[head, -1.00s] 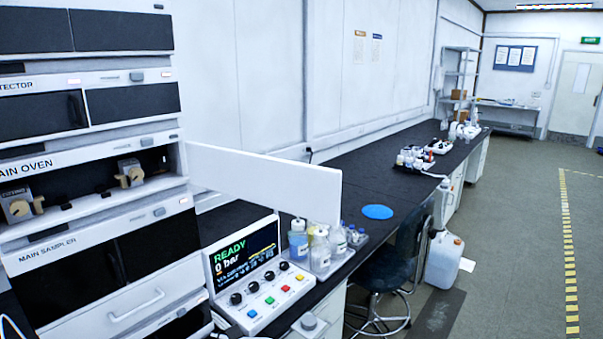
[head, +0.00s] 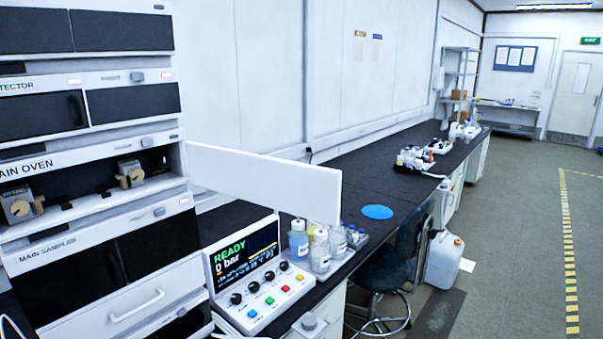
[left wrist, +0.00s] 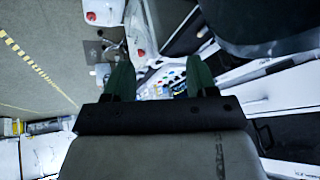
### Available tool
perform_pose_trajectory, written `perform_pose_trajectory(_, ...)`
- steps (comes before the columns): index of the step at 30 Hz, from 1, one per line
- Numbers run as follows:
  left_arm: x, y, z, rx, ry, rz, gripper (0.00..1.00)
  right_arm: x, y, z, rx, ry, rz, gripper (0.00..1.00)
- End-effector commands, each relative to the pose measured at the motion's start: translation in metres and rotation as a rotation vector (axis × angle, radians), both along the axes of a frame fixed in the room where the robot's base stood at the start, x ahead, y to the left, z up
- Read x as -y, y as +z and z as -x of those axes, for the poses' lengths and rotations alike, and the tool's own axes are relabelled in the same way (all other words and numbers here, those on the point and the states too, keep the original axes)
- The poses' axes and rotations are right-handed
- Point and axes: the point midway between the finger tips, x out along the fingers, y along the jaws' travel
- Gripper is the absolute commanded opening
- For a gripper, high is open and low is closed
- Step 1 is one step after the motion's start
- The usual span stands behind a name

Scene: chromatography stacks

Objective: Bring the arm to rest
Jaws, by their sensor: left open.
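My left gripper (left wrist: 160,80) shows in the left wrist view with its two dark green fingers apart and nothing between them. It is clear of the equipment, with the control panel (left wrist: 168,84) seen small beyond the fingers. Neither gripper shows in the head view. The chromatography stack (head: 100,180) stands at the left in the head view, with the main oven open and the main sampler below it. The control panel (head: 262,280) in front of it reads READY and 0 bar.
A blue disc (head: 377,212) lies on the bench. A chair (head: 385,270) and a white jerrycan (head: 444,260) stand on the floor. The floor (head: 510,230) at the right is open.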

Motion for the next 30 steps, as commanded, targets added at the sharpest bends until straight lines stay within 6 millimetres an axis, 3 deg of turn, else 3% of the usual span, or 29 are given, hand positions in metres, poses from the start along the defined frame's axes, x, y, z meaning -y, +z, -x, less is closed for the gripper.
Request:
perform_pose_trajectory(3,0.002,-0.011,0.036,-0.163,0.032,0.063,0.57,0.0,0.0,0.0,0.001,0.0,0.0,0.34)
perform_pose_trajectory(6,0.004,-0.023,0.057,-0.27,0.046,0.102,0.57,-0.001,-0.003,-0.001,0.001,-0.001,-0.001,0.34)
perform_pose_trajectory(17,0.007,-0.147,0.037,-0.301,0.04,0.092,0.57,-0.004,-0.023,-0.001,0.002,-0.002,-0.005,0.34)
perform_pose_trajectory(20,0.007,-0.194,0.038,-0.319,0.038,0.09,0.57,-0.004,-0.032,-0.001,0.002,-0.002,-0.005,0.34)
perform_pose_trajectory(23,0.007,-0.253,0.044,-0.339,0.036,0.086,0.57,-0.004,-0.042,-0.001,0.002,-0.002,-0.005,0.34)
perform_pose_trajectory(26,0.005,-0.32,0.06,-0.365,0.033,0.083,0.57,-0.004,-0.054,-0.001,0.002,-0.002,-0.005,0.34)
perform_pose_trajectory(30,-0.001,-0.405,0.097,-0.399,0.027,0.077,0.57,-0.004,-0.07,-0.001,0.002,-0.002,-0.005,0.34)
